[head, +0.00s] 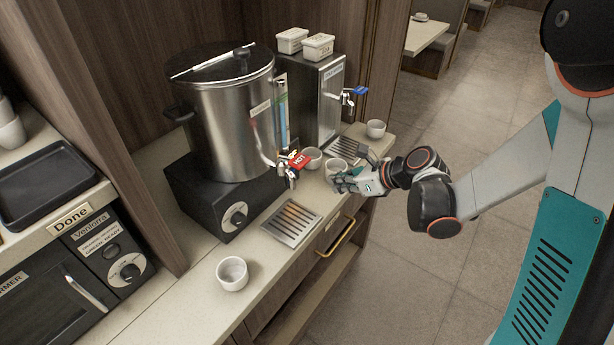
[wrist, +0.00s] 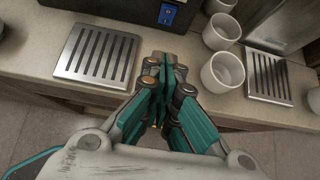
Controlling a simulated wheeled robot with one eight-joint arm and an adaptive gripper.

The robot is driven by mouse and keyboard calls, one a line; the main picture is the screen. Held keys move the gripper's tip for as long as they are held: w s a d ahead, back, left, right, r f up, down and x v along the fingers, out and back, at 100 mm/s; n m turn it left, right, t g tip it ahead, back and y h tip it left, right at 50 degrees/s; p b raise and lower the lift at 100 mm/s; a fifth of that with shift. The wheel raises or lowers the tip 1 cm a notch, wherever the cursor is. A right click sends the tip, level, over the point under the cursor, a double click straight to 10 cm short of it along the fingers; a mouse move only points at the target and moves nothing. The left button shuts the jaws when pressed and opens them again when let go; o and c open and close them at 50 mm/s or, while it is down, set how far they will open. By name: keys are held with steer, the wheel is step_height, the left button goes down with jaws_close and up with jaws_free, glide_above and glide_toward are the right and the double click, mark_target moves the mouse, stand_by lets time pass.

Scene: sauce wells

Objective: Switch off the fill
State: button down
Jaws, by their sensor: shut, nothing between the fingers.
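A large steel urn (head: 225,120) with a black lid stands on a black base (head: 212,200) with a round knob (head: 236,215). Its tap has a red HOT handle (head: 299,160). In the wrist view a blue rocker switch (wrist: 168,14) shows on the black base; whether it is on, and whether it is the fill switch, I cannot tell. Behind stands a steel dispenser (head: 325,95) with a blue tap handle (head: 360,91). My gripper (head: 342,184) is shut and empty over the counter edge, by the white cups. In the wrist view its fingers (wrist: 166,64) point toward the base, apart from the switch.
White cups stand near my gripper (head: 336,168) and front left on the counter (head: 232,273). Slotted drip trays lie before the urn (head: 292,222) and before the dispenser (wrist: 270,75). A warmer (head: 60,275) is at far left. Open floor (head: 410,290) lies right.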

stand_by(0.3)
steer(key=b+x, duration=0.3)
steer(key=x, duration=0.6)
steer(key=shift+a+f, duration=0.1)
steer(key=shift+f, duration=0.15)
steer(key=w+a, duration=0.2)
steer(key=shift+a+b, duration=0.3)
steer(key=shift+a, duration=0.05)
steer(key=shift+w+a+r, duration=0.1)
steer(key=shift+w+a, duration=0.3)
steer(key=shift+w+a+r, duration=0.3)
steer(key=shift+a+r, duration=0.05)
steer(key=shift+a, duration=0.05)
steer(key=shift+f, duration=0.1)
